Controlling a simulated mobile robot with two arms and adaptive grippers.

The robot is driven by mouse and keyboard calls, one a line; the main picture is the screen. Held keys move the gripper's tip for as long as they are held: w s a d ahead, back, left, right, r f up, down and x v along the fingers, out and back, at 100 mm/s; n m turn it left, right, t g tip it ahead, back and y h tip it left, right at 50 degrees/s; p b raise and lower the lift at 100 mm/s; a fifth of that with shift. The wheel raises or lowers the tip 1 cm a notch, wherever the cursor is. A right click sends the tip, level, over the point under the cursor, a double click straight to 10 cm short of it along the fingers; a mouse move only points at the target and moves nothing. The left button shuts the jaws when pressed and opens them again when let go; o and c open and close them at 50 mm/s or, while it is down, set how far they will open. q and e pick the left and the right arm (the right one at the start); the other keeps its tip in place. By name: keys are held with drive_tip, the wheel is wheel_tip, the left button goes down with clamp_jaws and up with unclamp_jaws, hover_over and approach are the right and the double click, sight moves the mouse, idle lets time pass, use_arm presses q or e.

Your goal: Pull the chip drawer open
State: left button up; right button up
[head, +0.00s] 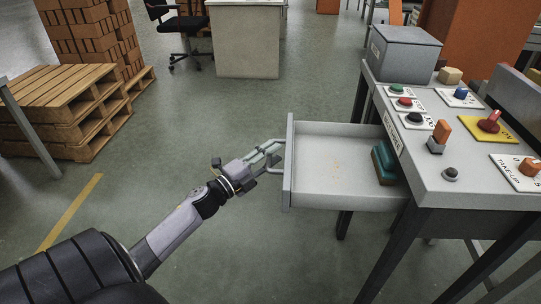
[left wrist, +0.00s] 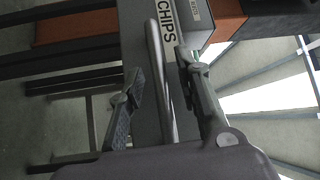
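The chip drawer (head: 335,166) is a light grey tray. In the head view it stands pulled out to the left of the control desk, well open, with a teal block (head: 384,163) inside at its right end. Its front panel (head: 288,165) faces my left gripper (head: 272,157), which is at the outer side of that panel. In the left wrist view, the fingers of my left gripper (left wrist: 163,98) are apart, with a thin grey bar (left wrist: 165,75) between them, nearer the right finger. A "CHIPS" label (left wrist: 166,22) shows beyond. My right gripper is not in view.
The grey control desk (head: 455,190) at right carries buttons, a lever and a grey box (head: 402,52). Brick stacks on wooden pallets (head: 65,95) stand at the back left. A black chair (head: 183,27) and a white cabinet (head: 246,45) stand at the back. The floor left of the drawer is clear.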

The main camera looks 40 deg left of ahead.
use_arm(q)
drive_tip(key=shift+s, duration=0.1)
drive_tip(key=v, duration=1.2)
idle(0.4)
